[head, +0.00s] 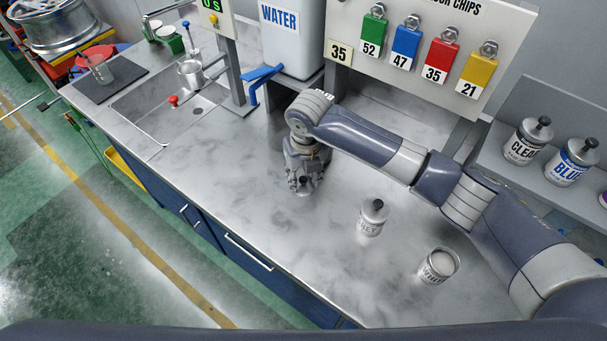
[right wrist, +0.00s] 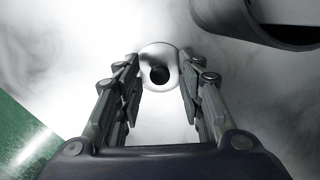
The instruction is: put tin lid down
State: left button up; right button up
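The tin lid (right wrist: 147,53), a pale disc with a dark knob, lies flat on the counter in the right wrist view, seen between and just past my fingertips. My right gripper (right wrist: 159,65) has its fingers spread, with a clear gap on each side of the knob. In the head view my right gripper (head: 303,184) points down close to the counter, and the lid (head: 305,192) is mostly hidden under it. An open tin (head: 436,267) labelled WHITE, with pale contents, stands at the lower right. My left gripper is not in view.
A lidded GREY tin (head: 371,219) stands between my gripper and the open tin. Lidded tins (head: 523,146) stand on a shelf at the right. The front counter (head: 270,225) is clear.

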aim_at(305, 190)
notch_tip(305, 190, up, 12)
jog(key=s+b, duration=0.1)
jog(key=b, duration=0.1)
jog(key=shift+s+d+r, duration=0.15)
jog(key=shift+s+d, duration=0.05)
dwell(0.5)
